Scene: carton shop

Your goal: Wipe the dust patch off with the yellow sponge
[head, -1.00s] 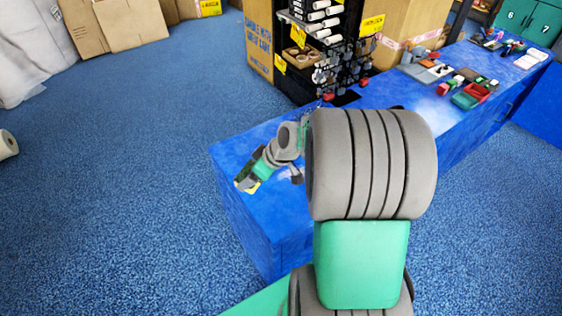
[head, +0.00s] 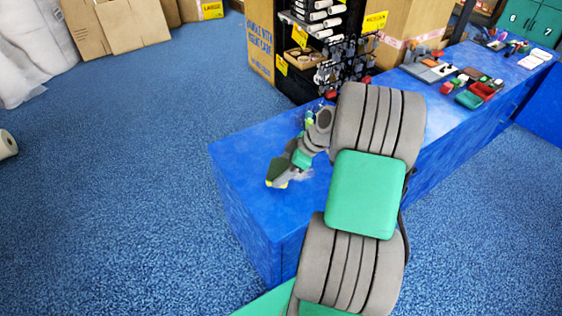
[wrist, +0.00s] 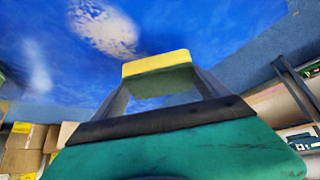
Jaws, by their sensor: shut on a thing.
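The yellow sponge (wrist: 156,64) is held between the two fingers of my gripper (wrist: 160,85) in the wrist view. In the head view my gripper (head: 277,178) is low over the near left part of the blue counter (head: 245,150), with only a bit of yellow showing at its tip. The dust patch (wrist: 103,27) is a pale, speckled blotch on the blue top, beyond the sponge and left of it in the wrist view. In the head view a whitish part of it (head: 303,174) shows beside my gripper, partly hidden by my arm. I cannot tell whether the sponge touches the counter.
A black rack (head: 345,62) of tools and rolls stands behind the counter. Red and green trays (head: 469,99) and small items lie on its far right part. Cartons (head: 132,24) stand at the back left. The counter's left end is bare.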

